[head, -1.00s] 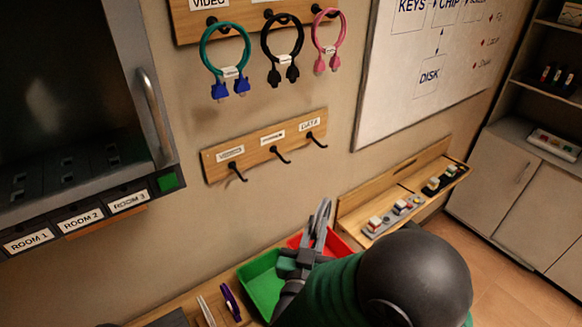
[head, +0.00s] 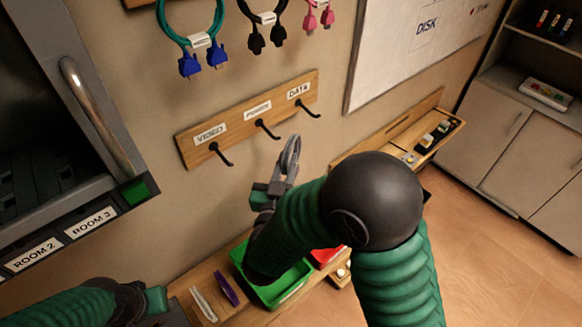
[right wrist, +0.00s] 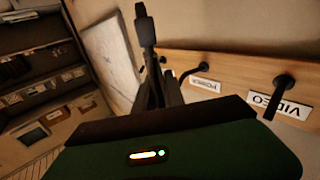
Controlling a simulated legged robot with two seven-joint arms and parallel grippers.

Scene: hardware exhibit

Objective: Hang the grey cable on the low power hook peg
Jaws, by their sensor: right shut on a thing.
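The low board (head: 190,150) on the wall has three dark hook pegs labelled VIDEO, POWER and DATA. The low power hook peg (head: 268,130) is the middle one and is bare; it also shows in the right wrist view (right wrist: 194,72). My right gripper (head: 283,172) is below and a little right of this peg, apart from it. It is shut on a thin grey loop, which looks like the grey cable (head: 293,148). The right wrist view shows the dark fingers (right wrist: 147,45) end-on, and the cable is not clear there. My left gripper (head: 145,302) is low at the left, its jaws unclear.
Teal (head: 160,20), black (head: 256,38) and pink (head: 310,18) cables hang above the low board. A green tray (head: 290,290) and a red tray (head: 325,257) stand on the shelf below, beside a purple item (head: 228,290). A cabinet with a handle (head: 95,115) is at left.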

